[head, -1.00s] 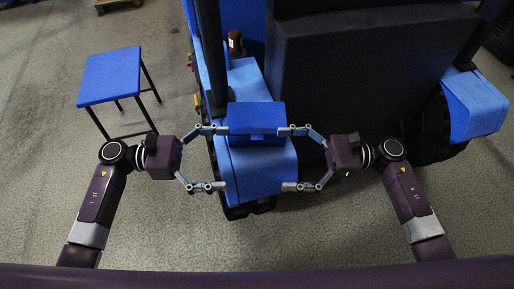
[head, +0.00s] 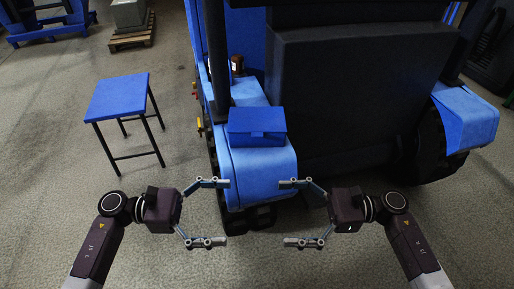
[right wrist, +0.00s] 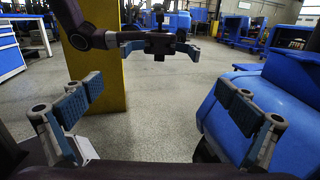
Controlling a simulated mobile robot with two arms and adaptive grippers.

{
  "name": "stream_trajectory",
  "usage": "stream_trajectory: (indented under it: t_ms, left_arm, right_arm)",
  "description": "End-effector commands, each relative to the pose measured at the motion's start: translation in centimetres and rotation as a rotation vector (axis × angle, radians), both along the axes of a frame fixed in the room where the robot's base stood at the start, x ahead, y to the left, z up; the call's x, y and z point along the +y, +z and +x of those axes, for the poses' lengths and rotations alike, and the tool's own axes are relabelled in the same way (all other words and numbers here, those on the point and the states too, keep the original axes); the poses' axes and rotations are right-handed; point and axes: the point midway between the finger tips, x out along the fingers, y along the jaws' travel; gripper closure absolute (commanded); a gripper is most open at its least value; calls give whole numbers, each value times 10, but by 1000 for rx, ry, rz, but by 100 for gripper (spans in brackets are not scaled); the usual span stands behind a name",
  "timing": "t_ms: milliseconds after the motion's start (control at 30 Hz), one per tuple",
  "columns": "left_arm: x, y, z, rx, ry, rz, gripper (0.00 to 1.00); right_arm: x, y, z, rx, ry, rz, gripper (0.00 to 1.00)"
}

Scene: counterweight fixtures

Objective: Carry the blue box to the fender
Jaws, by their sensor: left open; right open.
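The blue box (head: 257,125) sits on top of the blue fender (head: 258,165) of the machine in the head view. My left gripper (head: 222,212) is open and empty, in front of the fender and to its left. My right gripper (head: 288,212) is open and empty, in front of the fender and to its right. Both grippers are apart from the box, which stands beyond them. In the right wrist view my right gripper's fingers (right wrist: 160,118) are spread with nothing between them, and my left gripper (right wrist: 160,48) faces them. The box is not seen there.
A blue-topped stool (head: 118,97) with black legs stands left of the machine. A dark upright panel (head: 345,95) rises right of the box. A bottle (head: 237,65) stands behind the box. A pallet (head: 132,35) lies far back. The floor around the stool is clear.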

Motion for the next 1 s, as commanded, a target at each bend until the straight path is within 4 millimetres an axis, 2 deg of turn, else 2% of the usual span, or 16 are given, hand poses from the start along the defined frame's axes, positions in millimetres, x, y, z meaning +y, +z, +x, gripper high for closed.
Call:
stream_trajectory:
  t_ms: [33, 167, 267, 500, 700, 833, 1000]
  left_arm:
    - [0, -8, 0, 0, 0, 0, 0]
    - [0, -10, 0, -1, 0, 0, 0]
    - [0, -9, 0, 0, 0, 0, 0]
    - [0, -8, 0, 0, 0, 0, 0]
    - [0, -8, 0, 0, 0, 0, 0]
    - [0, -9, 0, 0, 0, 0, 0]
    - [0, -9, 0, 0, 0, 0, 0]
  right_arm:
    - [0, -8, 0, -1, 0, 0, 0]
    - [-6, -9, 0, 0, -1, -1, 0]
    - [-18, -8, 1, 0, -2, -3, 0]
    - [-70, -5, 1, 1, -2, -4, 0]
    - [-105, -2, 2, 0, -2, -2, 0]
    - [-116, -1, 1, 1, 0, -1, 0]
    - [-121, -1, 1, 0, 0, 0, 0]
